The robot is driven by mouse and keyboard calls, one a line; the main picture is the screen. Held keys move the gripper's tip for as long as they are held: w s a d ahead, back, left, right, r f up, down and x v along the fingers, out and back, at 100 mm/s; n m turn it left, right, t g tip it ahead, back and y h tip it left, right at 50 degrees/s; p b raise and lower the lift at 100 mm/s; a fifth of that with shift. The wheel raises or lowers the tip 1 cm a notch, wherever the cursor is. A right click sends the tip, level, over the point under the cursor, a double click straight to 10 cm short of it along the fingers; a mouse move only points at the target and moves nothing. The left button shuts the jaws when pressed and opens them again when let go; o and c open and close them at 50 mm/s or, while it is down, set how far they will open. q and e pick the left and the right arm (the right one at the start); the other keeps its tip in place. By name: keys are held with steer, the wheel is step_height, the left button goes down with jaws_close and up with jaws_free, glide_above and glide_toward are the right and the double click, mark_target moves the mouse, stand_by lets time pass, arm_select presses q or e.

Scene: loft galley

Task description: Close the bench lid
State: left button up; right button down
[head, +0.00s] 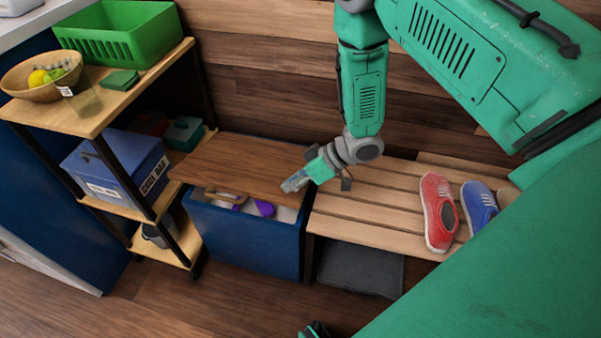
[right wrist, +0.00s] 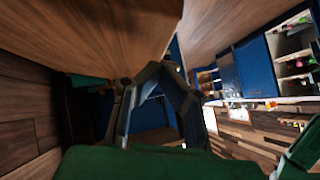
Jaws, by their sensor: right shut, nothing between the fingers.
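The bench (head: 250,240) is a dark blue box in the middle of the head view. Its brown wooden lid (head: 235,160) is partly open, with a gap along the front. A handle (head: 226,195) is at the lid's front edge. White and purple things (head: 262,208) show inside. My right gripper (head: 292,184) is shut and empty at the lid's front right corner; whether it touches the lid I cannot tell. In the right wrist view its fingers (right wrist: 150,72) are close to a large wooden surface (right wrist: 90,30). A small green and black part at the head view's bottom edge looks like my left gripper (head: 315,329).
A slatted seat (head: 375,205) adjoins the bench on the right, bearing a red shoe (head: 438,212) and a blue shoe (head: 479,204). A dark grey bin (head: 360,268) is under it. A shelf cart (head: 125,110) with a blue box (head: 120,170) stands left. The floor in front is clear.

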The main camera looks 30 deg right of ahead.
steer(key=shift+s+a+f, duration=0.15)
steer(key=shift+a+f, duration=0.05)
steer(key=shift+f, duration=0.6)
steer(key=shift+d+f, duration=0.1)
steer(key=shift+f, duration=0.05)
